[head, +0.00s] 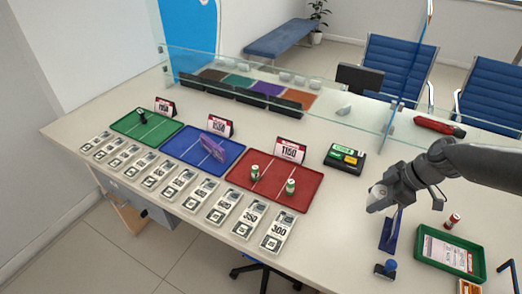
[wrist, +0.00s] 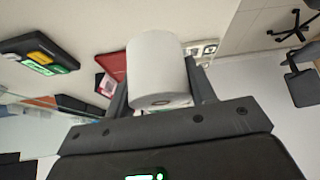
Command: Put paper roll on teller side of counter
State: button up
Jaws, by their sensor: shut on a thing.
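A white paper roll (wrist: 157,65) is between the two fingers of my gripper (wrist: 160,95) in the wrist view. In the head view my gripper (head: 379,200) is shut on the roll (head: 379,193) and holds it above the counter (head: 335,220), to the right of the red mat. The fingers partly hide the roll there. A glass screen (head: 350,108) runs along the counter behind the mats.
Green, blue and red mats (head: 307,201) with several cards line the left of the counter. A black box (head: 345,158) with coloured pads lies behind the gripper. A blue stand (head: 389,232), a stamp (head: 386,269) and a green tray (head: 424,258) are close by.

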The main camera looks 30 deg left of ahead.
notch_tip(320, 180, down, 5)
send_over(319, 216)
jog(key=d, duration=0.2)
notch_tip(319, 216, down, 7)
jog(key=shift+w+a, duration=0.1)
jog(key=shift+w, duration=0.05)
jog(key=shift+f, duration=2)
jog(key=shift+f, duration=0.1)
jog(key=o, duration=1)
jog(key=v, duration=1.2)
